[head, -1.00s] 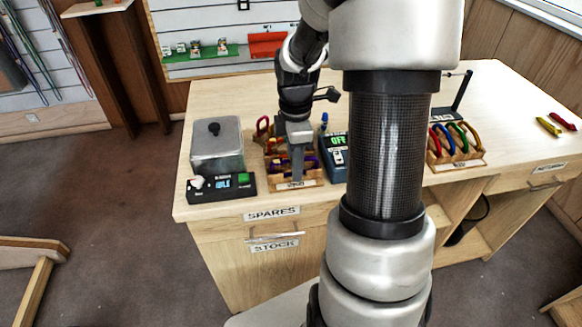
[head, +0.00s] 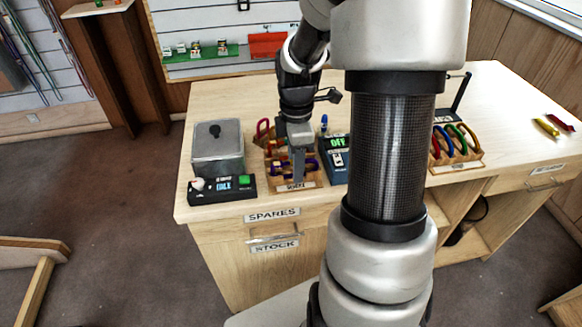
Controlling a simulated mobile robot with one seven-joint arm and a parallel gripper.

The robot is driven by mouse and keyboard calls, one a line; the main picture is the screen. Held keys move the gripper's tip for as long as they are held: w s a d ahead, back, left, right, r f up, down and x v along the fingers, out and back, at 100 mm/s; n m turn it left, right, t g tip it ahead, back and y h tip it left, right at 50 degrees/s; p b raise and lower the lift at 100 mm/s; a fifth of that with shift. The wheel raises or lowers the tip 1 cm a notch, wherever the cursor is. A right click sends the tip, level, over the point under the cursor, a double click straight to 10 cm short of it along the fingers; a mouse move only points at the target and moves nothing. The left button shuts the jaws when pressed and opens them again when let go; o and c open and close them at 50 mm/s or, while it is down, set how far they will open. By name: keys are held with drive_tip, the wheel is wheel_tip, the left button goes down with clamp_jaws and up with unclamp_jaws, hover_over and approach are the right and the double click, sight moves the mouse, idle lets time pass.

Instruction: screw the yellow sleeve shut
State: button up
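My gripper (head: 297,178) points down over the front of a wooden rack (head: 310,184) at the left of the counter. Carabiners stand in this rack: a red one (head: 263,130) at its back left and a purple one (head: 311,163) close beside my gripper. The fingers are small and seen edge-on, so I cannot tell whether they are open, shut or touching a carabiner. I cannot make out a yellow sleeve on this rack; my gripper and wrist hide part of it.
Left of the rack are a grey lidded box (head: 218,150) and a black device with a green button (head: 245,181). A blue device reading OFF (head: 337,158) stands close on the right. A second carabiner rack (head: 458,163) is farther right. The counter (head: 245,105) behind is clear.

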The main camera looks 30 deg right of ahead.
drive_tip(key=shift+r+p, duration=0.6)
drive_tip(key=shift+r, duration=0.25)
drive_tip(key=shift+w+d, duration=0.2)
drive_tip(key=shift+w, duration=0.5)
drive_tip(key=shift+f, duration=0.1)
drive_tip(key=shift+f+b, duration=0.7)
drive_tip(key=shift+f, duration=0.65)
drive_tip(key=shift+s+a, duration=0.15)
drive_tip(key=shift+s, duration=0.6)
drive_tip(key=shift+r, duration=0.2)
